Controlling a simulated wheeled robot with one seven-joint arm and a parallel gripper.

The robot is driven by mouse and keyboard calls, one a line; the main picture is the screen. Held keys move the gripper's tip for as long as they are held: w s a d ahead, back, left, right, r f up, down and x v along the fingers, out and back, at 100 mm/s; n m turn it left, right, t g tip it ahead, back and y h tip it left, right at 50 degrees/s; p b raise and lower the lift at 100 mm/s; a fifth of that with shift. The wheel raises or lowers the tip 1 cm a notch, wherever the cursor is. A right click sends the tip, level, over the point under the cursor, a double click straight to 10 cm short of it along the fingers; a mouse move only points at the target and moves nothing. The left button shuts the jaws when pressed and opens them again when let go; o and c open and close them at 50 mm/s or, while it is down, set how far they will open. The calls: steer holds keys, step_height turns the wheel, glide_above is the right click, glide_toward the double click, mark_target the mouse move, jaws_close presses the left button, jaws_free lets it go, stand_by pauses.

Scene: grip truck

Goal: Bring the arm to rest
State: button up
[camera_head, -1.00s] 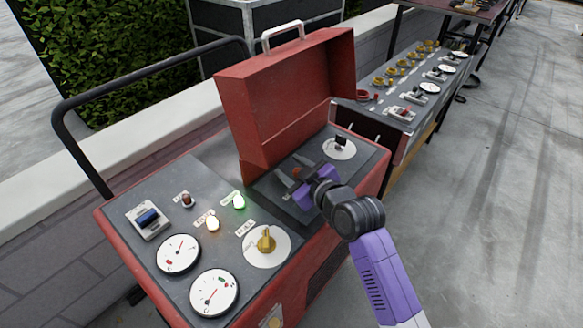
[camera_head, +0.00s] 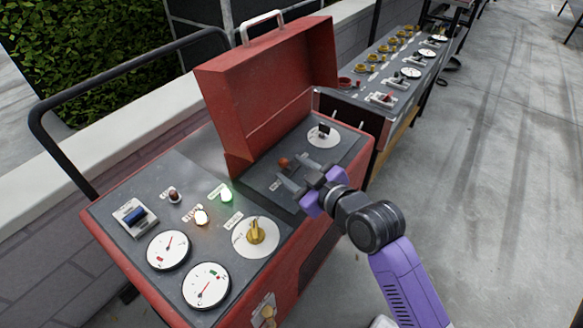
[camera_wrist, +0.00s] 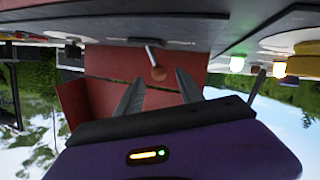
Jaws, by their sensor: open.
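My gripper (camera_head: 292,172) is open and empty above the dark panel section in front of the raised red lid (camera_head: 270,95). A small lever with a red-brown knob (camera_head: 283,162) stands just beyond the fingertips, apart from them as far as I can tell. In the wrist view the knob (camera_wrist: 156,66) shows between and beyond the two open fingers (camera_wrist: 160,82). My purple and black arm reaches in from the lower right in the head view.
The red console (camera_head: 290,285) carries two gauges (camera_head: 206,285), a yellow knob (camera_head: 256,231), a blue switch (camera_head: 136,216), and lit white and green lamps (camera_head: 226,195). A black rail (camera_head: 130,68) runs behind. A second console (camera_head: 395,70) stands beyond. Pavement at right is clear.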

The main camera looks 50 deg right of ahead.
stand_by(0.4)
step_height(320, 180, up, 5)
steer(key=s+a+m+t+h, duration=0.1)
steer(key=s+m+t+h, duration=0.1)
steer(key=s+a+f+n+g+y, duration=0.1)
steer(key=s+a+f+y, duration=0.15)
steer(key=s+a, duration=0.8)
steer(key=s+a+f+y, duration=0.2)
steer(key=s+a+y, duration=0.2)
steer(key=s+a, duration=0.65)
steer(key=s+d+r+p, duration=0.1)
steer(key=r+p, duration=0.5)
steer(key=s+d+r+p, duration=0.2)
steer(key=r+p, duration=0.4)
steer(key=shift+h, duration=0.25)
